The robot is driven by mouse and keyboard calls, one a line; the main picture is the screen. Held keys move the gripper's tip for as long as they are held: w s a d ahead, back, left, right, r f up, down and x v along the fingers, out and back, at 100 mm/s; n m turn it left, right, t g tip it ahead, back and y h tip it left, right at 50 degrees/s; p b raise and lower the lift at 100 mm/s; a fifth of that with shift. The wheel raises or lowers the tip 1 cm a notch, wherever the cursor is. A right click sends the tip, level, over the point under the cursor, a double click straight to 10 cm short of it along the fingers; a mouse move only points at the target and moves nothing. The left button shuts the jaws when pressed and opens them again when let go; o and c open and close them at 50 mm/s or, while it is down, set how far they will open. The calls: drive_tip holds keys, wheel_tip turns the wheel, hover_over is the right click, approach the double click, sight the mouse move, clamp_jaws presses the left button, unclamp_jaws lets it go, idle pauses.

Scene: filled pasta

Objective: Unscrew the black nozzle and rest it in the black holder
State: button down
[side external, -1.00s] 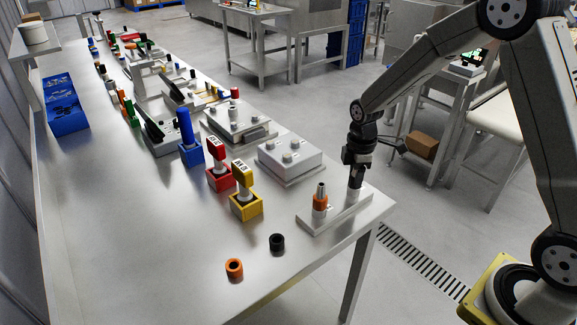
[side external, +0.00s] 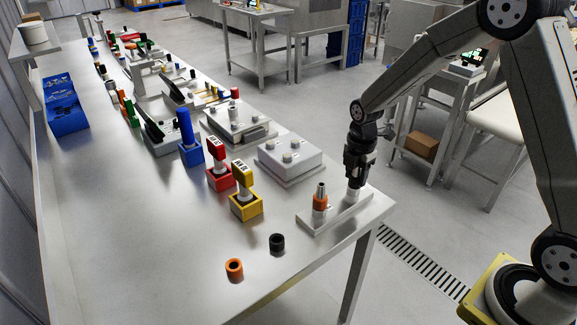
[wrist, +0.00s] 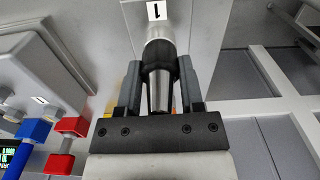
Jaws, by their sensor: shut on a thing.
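The black nozzle (wrist: 157,60) shows in the wrist view as a black collar with a tapered metal tip, between the two fingers of my gripper (wrist: 159,75). The fingers are shut on it. In the side view my gripper (side external: 354,184) points down at the right end of a pale plate (side external: 338,213) and mostly hides the nozzle there. The nozzle sits upright on a metal post; whether its thread is loose cannot be told. The black holder (side external: 277,242), a short open ring, stands on the table to the lower left, empty.
An orange nozzle (side external: 320,201) stands on the same plate, left of my gripper. An orange ring holder (side external: 234,268) stands left of the black one. Yellow (side external: 246,207) and red (side external: 221,181) blocks with upright parts stand farther back. The table's front-left area is clear.

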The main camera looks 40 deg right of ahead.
drive_tip(key=shift+n, duration=2.3)
drive_tip(key=shift+n, duration=2.8)
drive_tip(key=shift+n, duration=0.3)
drive_tip(key=shift+n, duration=1.2)
